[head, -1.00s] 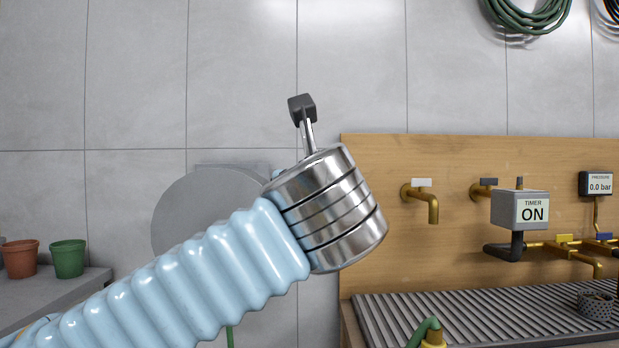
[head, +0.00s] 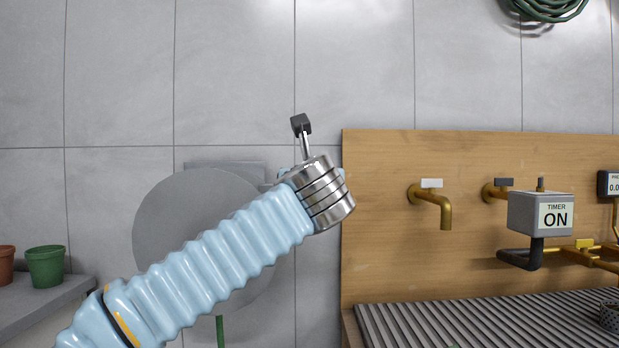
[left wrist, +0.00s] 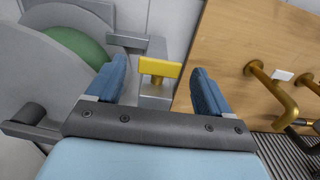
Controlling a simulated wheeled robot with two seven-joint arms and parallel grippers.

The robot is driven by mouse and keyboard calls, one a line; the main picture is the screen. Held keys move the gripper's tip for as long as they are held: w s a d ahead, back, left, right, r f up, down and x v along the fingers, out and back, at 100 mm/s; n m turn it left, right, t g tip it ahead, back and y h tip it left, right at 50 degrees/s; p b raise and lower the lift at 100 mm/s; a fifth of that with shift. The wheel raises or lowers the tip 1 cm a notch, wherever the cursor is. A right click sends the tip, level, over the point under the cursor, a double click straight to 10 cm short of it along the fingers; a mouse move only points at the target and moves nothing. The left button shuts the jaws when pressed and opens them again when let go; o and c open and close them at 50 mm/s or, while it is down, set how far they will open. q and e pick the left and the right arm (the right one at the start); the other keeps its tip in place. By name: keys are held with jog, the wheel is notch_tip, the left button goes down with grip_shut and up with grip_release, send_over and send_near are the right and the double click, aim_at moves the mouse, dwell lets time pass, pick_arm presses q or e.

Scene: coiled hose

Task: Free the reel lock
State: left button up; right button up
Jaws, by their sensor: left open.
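In the left wrist view, a yellow lever (left wrist: 160,67) with a flat top bar stands on a grey bracket (left wrist: 155,95) beside the reel. My left gripper (left wrist: 159,70) is open, its two blue fingers apart with the lever showing between them. I cannot tell whether they touch it. The grey hose reel (left wrist: 55,73) with green hose (left wrist: 80,46) is at the left. In the head view, the reel's grey disc (head: 165,225) is partly behind my left arm. There my wrist hides the lever and most of the gripper. My right gripper is not in view.
Right of the reel is a wooden panel (head: 385,255) with brass taps (head: 440,205) and a timer box (head: 540,212) reading ON. A slatted tray (head: 460,325) lies below. A green pot (head: 46,266) stands on a shelf at the left.

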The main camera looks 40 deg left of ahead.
pick_arm(q)
jog(key=shift+x, duration=1)
jog(key=shift+c, duration=0.5)
jog(key=c, duration=0.9)
jog(key=shift+c, duration=0.2)
